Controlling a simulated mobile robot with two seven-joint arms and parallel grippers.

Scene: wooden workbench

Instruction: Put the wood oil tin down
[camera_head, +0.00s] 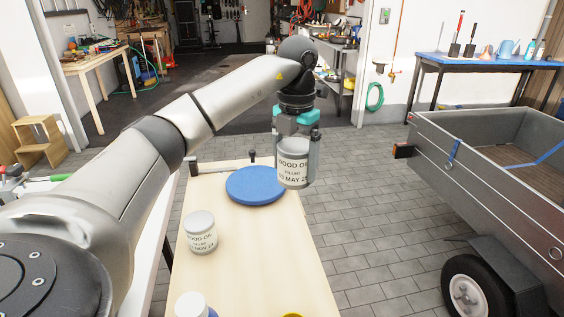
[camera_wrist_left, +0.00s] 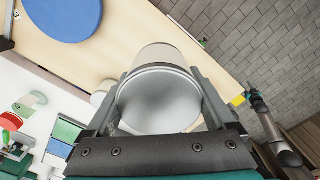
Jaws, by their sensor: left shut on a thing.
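My left gripper (camera_head: 295,150) is shut on a grey-white wood oil tin (camera_head: 293,172), labelled with a May fill date. The tin is upright near the bench's far right corner, overlapping the right rim of a round blue disc (camera_head: 255,186) in the picture; whether it touches anything below is unclear. In the left wrist view the tin (camera_wrist_left: 158,100) fills the space between the fingers. A second, similar wood oil tin (camera_head: 201,240), labelled with a November date, stands on the bench nearer me. An arm, probably my right, shows in the left wrist view; its fingers are unclear.
The pale wooden bench (camera_head: 240,260) is clear between the second tin and its right edge. A white-lidded container (camera_head: 192,305) and a yellow item (camera_head: 292,315) sit at the near edge. A clamp-like bar (camera_head: 222,161) lies at the far edge. A trailer (camera_head: 480,175) stands right.

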